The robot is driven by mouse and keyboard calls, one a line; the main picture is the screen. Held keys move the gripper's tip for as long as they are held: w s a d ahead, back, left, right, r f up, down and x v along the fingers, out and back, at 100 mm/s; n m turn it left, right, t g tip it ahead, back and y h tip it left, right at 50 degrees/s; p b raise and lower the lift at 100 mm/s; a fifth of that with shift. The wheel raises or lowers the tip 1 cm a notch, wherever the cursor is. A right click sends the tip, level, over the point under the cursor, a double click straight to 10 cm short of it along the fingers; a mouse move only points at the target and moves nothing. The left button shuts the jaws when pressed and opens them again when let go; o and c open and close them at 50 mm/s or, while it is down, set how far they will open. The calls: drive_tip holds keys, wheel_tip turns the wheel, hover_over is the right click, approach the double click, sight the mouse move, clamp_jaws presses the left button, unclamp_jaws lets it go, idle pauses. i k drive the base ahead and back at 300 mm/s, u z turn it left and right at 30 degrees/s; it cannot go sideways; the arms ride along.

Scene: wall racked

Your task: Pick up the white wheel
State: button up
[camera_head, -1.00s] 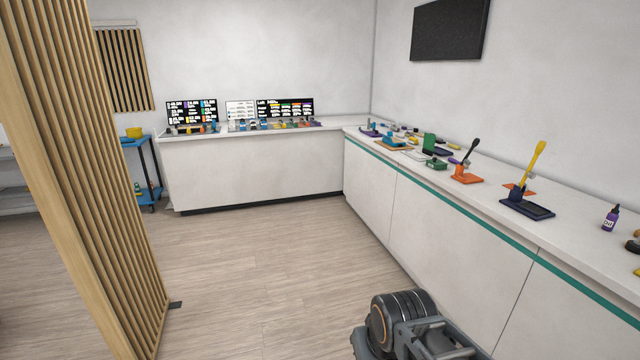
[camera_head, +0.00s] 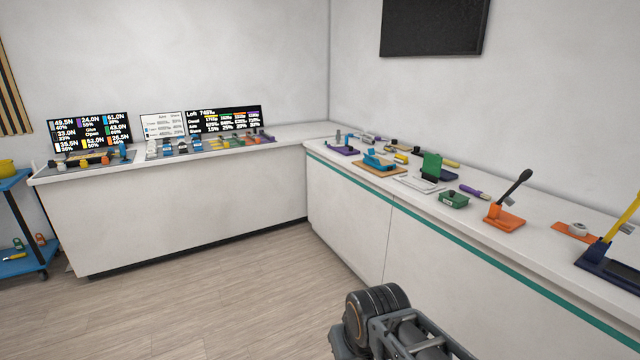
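A small white, round piece (camera_head: 578,229) lies on an orange pad (camera_head: 572,236) on the right counter, near the wall; it may be the white wheel, but it is too small to be sure. Other small white or grey bits near the displays are also too small to tell apart. Part of my arm, dark with a ringed joint, shows at the bottom centre, below the counter top and apart from it. My gripper's fingers do not show.
The right counter (camera_head: 450,262) holds an orange lever stand (camera_head: 505,218), a green box (camera_head: 453,199) and a yellow-handled lever (camera_head: 622,218). A back counter (camera_head: 190,215) carries displays and small parts. A blue cart (camera_head: 25,264) stands left. The floor between is clear.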

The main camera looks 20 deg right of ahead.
sight(578, 229)
drive_tip(key=z, duration=0.55)
drive_tip(key=i, duration=1.3)
drive_tip(key=z, duration=1.7)
drive_tip(key=i, duration=1.3)
drive_tip(key=z, duration=0.3)
